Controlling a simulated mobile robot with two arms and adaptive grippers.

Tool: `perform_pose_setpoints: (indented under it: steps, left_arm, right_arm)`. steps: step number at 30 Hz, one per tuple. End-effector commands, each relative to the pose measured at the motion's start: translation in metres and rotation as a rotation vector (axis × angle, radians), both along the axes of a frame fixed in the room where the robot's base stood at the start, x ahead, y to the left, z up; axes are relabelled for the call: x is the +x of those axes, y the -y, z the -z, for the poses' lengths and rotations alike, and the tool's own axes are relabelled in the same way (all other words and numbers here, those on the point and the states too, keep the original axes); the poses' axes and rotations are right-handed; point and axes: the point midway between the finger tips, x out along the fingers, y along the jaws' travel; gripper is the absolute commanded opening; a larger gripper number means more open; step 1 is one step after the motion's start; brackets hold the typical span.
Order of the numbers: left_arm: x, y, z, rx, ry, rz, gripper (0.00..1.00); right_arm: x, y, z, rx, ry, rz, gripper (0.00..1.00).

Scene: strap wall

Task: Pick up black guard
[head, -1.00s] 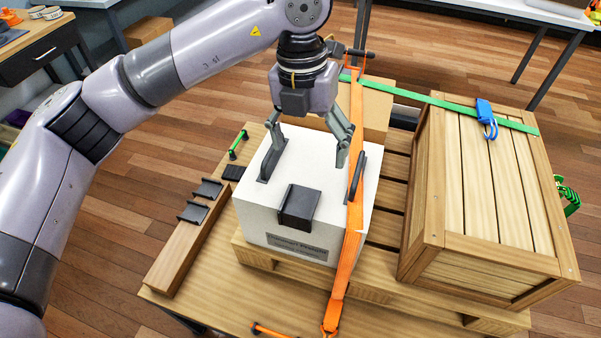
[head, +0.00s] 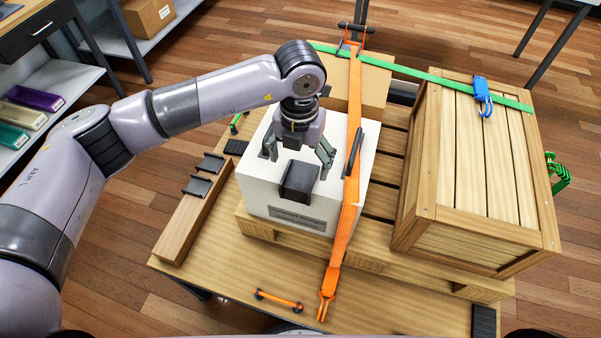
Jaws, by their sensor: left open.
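A black guard (head: 300,182), a dark angled piece, lies on top of the white box (head: 258,195) near its front edge. Two more black guards (head: 210,162) (head: 197,187) rest on the wooden beam (head: 183,228) to the left. My left gripper (head: 297,162) is open, fingers pointing down, just behind and above the guard on the box. Its fingers are spread to either side; whether they touch the guard I cannot tell. My right gripper is not in view.
An orange strap (head: 350,190) runs over the white box's right side, by a black handle (head: 355,150). A slatted wooden crate (head: 475,160) stands right, crossed by a green strap (head: 420,75) with a blue hook (head: 482,95). An orange-handled bar (head: 280,300) lies on the front tabletop.

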Motion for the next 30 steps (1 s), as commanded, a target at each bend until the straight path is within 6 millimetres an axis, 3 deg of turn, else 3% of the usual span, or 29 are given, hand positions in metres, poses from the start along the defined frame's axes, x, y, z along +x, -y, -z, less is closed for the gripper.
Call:
perform_pose_setpoints:
  steps: [4,9,17,30]
  left_arm:
    - [0.004,0.002,0.020,0.002,-0.004,-0.001,0.82]
    - [0.004,0.002,0.039,0.000,-0.002,0.001,0.82]
    - [0.005,0.002,0.042,-0.002,-0.001,0.001,0.81]
    - [0.005,0.002,0.042,-0.002,-0.001,0.001,0.52]
  right_arm:
    - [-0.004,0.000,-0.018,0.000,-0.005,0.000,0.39]
    - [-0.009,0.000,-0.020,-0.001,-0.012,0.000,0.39]
    - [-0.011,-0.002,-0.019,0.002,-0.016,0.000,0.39]
    - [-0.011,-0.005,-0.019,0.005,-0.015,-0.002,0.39]
